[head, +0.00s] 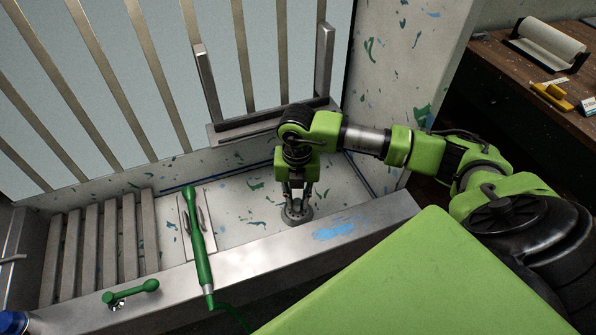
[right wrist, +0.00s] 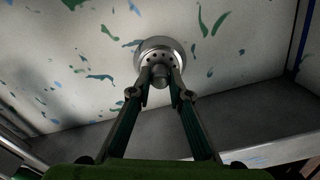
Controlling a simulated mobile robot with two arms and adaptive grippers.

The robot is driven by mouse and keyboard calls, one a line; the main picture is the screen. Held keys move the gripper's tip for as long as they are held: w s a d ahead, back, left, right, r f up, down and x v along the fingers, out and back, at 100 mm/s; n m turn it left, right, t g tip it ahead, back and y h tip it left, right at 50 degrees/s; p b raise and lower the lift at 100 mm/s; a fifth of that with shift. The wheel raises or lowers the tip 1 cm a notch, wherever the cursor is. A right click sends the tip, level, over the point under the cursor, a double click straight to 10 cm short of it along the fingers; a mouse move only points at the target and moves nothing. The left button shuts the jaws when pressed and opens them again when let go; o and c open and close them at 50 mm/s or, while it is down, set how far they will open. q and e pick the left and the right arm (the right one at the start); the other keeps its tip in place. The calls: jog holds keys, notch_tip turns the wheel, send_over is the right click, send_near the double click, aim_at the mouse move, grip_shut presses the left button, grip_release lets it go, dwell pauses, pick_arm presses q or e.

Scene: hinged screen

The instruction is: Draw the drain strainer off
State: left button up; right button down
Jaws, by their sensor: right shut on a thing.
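The drain strainer (head: 297,213) is a round grey metal piece with small holes around a central knob. It sits at the speckled white floor of the basin. In the right wrist view the strainer (right wrist: 178,57) shows beyond the fingertips, its knob between them. My right gripper (head: 297,196) points down over it and is shut on the knob; in the right wrist view the gripper (right wrist: 161,82) has both fingers against it. I cannot tell whether the strainer is seated or slightly raised. My left gripper is not in view.
A green hand tool (head: 200,245) with a cord leans across the metal front rail (head: 250,251). A green tap handle (head: 131,293) is at the front left. Metal slats (head: 100,240) fill the basin's left side. A barred screen (head: 160,80) stands behind. A wooden bench (head: 520,75) is at right.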

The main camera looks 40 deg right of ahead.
aim_at(297, 201)
jog(key=shift+r, duration=0.2)
jog(key=shift+r+p, duration=1.9)
jog(key=shift+r, duration=0.75)
